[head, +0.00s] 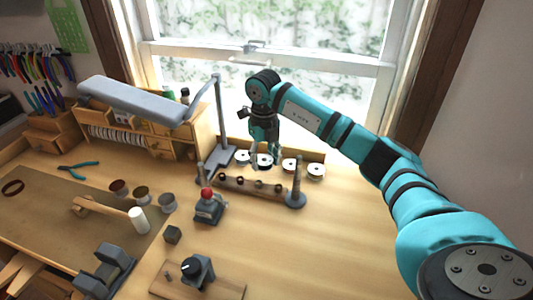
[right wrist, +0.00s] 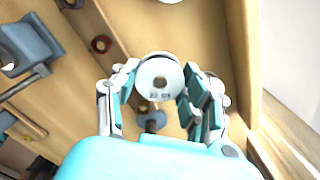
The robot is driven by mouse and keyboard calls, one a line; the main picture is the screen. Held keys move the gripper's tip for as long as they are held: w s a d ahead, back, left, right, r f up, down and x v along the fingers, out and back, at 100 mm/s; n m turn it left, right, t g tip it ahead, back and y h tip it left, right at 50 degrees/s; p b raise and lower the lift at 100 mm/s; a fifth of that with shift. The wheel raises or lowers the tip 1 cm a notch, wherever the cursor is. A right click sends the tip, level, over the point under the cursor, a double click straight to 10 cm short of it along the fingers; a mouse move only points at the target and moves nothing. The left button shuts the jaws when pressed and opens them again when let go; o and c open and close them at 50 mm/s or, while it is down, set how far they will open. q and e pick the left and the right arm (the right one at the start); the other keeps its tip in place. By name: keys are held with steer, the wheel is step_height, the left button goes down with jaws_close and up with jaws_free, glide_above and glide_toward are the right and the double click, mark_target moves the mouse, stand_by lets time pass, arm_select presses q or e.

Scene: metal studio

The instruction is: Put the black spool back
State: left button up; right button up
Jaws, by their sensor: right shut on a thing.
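The black spool (head: 265,160) is between the fingers of my right gripper (head: 265,153), at the row of spools below the window. In the right wrist view the spool (right wrist: 160,80) shows a pale round face with a centre hole and small print. The fingers of my right gripper (right wrist: 161,90) are closed on it from both sides. Whether the spool's underside touches the wood below cannot be told. My left gripper is not in view.
White-topped spools stand close on both sides, one at left (head: 242,156) and others at right (head: 289,165). A low bar with a round-based post (head: 296,199) stands in front. A grey lamp (head: 135,98) rises at left. The front right tabletop is clear.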

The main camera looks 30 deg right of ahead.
mark_target(266, 156)
steer(key=w+d, duration=0.2)
steer(key=w+d+p, duration=0.1)
steer(key=shift+w+d+f, duration=0.1)
steer(key=shift+w+f, duration=0.15)
steer(key=shift+w, duration=0.15)
step_height(266, 156, down, 3)
steer(key=shift+r+p, duration=0.1)
steer(key=shift+p, duration=0.7)
steer(key=shift+f, duration=0.35)
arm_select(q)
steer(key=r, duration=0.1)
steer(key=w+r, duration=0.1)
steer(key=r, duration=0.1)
arm_select(e)
steer(key=shift+f, duration=0.1)
steer(key=shift+f, duration=0.1)
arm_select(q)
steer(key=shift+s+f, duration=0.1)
arm_select(e)
steer(key=o, duration=1)
steer(key=shift+c, duration=0.2)
